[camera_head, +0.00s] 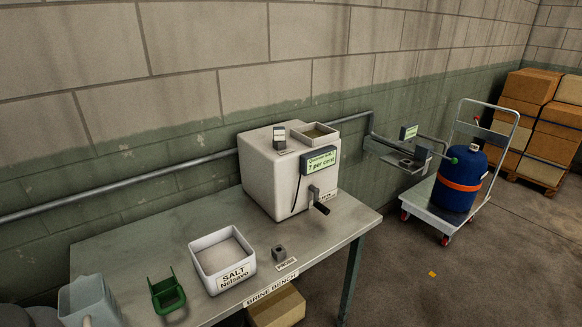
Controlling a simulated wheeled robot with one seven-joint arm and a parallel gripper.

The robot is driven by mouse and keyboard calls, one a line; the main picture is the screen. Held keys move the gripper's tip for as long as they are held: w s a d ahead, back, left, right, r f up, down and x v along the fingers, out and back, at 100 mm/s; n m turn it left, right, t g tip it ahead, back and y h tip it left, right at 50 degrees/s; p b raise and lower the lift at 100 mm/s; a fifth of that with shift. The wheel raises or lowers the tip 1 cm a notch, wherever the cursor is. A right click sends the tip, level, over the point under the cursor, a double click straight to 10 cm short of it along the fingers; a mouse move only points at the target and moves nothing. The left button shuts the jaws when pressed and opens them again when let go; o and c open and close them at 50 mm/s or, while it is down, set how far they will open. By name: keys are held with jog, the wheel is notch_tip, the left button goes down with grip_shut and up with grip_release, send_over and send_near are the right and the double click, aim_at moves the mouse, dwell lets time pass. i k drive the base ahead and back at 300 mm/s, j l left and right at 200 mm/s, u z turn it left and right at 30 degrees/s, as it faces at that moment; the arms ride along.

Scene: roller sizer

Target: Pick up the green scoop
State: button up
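The green scoop (167,296) lies on the grey bench (130,238) near its front left. It looks like an open-topped green tray with two raised prongs or sides at the back. It stands apart from the white salt tub (223,279) on its right, which holds pale grains and is labelled "SALT". A grey-blue jug-like container (88,303) stands to the scoop's left, close to the bench's front edge. My gripper is not in view, so its place relative to the scoop cannot be told.
A white box machine (275,178) with a hand crank (321,208) stands at the back right of the bench. A small dark block (279,254) sits before it. A cardboard box (277,308) is below the bench. A trolley (440,212) carries a blue cylinder (459,190).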

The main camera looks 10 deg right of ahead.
aim_at(170, 289)
jog(key=i+j+u, duration=0.2)
jog(key=i+u, duration=0.3)
jog(key=i, duration=0.15)
jog(key=i+l+u, duration=0.1)
jog(key=i+u, duration=0.4)
jog(key=i, duration=0.2)
